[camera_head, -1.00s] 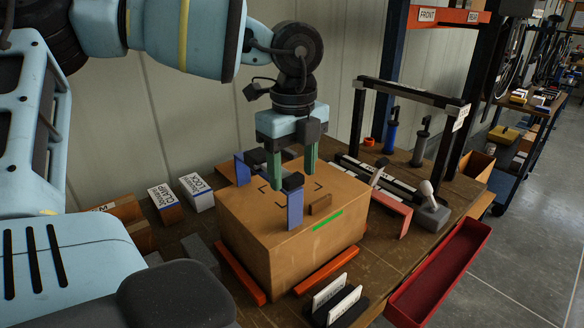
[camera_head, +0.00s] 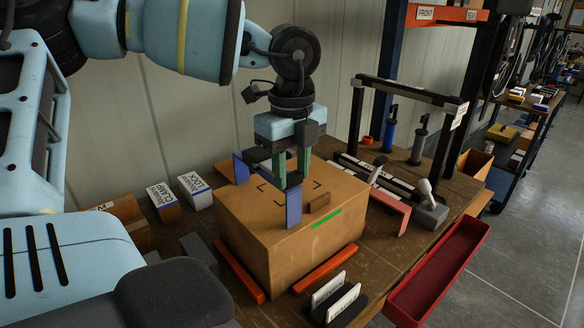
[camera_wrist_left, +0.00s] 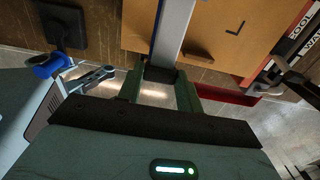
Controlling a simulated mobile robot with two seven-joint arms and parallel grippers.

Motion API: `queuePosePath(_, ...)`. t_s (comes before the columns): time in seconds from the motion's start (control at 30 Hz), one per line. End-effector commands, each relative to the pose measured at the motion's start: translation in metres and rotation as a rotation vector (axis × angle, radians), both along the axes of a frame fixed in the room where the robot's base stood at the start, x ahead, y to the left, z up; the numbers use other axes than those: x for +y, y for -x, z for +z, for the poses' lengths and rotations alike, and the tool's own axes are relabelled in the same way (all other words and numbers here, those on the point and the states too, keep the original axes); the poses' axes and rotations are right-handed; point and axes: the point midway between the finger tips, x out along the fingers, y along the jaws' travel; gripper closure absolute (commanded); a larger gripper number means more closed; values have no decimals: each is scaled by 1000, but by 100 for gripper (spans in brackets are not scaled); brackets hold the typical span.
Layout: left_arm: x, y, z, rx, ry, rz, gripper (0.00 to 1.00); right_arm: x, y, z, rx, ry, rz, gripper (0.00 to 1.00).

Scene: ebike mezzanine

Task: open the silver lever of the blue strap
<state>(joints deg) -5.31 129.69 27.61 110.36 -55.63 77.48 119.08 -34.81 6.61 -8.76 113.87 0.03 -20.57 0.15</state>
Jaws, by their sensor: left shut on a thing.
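In the left wrist view the fingers (camera_wrist_left: 160,90) close around the end of a grey-blue bar. My right gripper is not in view.
A black frame (camera_head: 410,90), a pink bracket (camera_head: 392,210) and a grey-based lever (camera_head: 430,208) stand right of the box. A red tray (camera_head: 440,272) lies at the bench's front right edge. Label cards (camera_head: 335,297) stand in front.

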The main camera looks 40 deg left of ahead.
Motion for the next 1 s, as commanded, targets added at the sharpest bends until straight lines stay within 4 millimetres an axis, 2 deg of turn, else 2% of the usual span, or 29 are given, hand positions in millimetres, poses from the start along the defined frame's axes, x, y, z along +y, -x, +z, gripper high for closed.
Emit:
queuePosePath(0.37,5,-1,12,10,147,3,100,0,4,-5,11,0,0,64)
queuePosePath(1.0,39,-4,49,61,726,4,100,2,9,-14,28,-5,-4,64)
